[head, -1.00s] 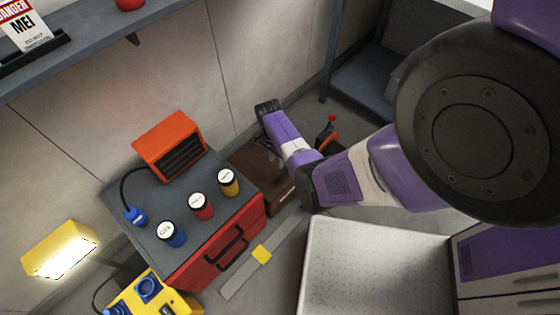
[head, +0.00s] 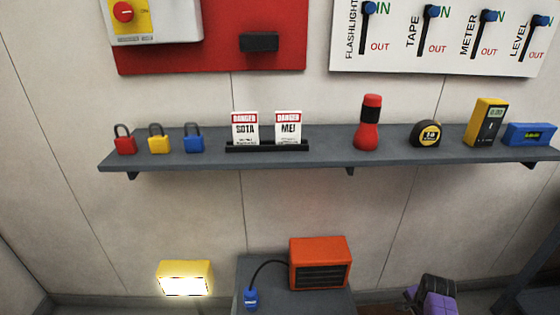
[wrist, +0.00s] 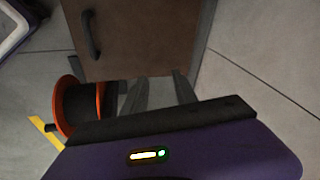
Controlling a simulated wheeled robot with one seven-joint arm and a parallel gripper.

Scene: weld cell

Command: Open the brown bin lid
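The brown bin (wrist: 140,40) shows in the wrist view at the top, as a flat brown face with a dark handle (wrist: 91,34) on its left part. Whether this face is the lid cannot be told for sure. My gripper (wrist: 158,80) is at the bin's near edge, right of the handle and apart from it in the picture. Its two dark fingers are spread with nothing seen between them. In the head view the bin is out of frame, and only a purple and black part of my arm shows at the bottom right.
An orange and black reel (wrist: 80,105) stands left of my gripper, close to the bin. In the head view, an orange heater (head: 320,262) sits on a grey cabinet top (head: 300,300), below a wall shelf (head: 320,152) with locks and tools. Grey floor lies right of the bin.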

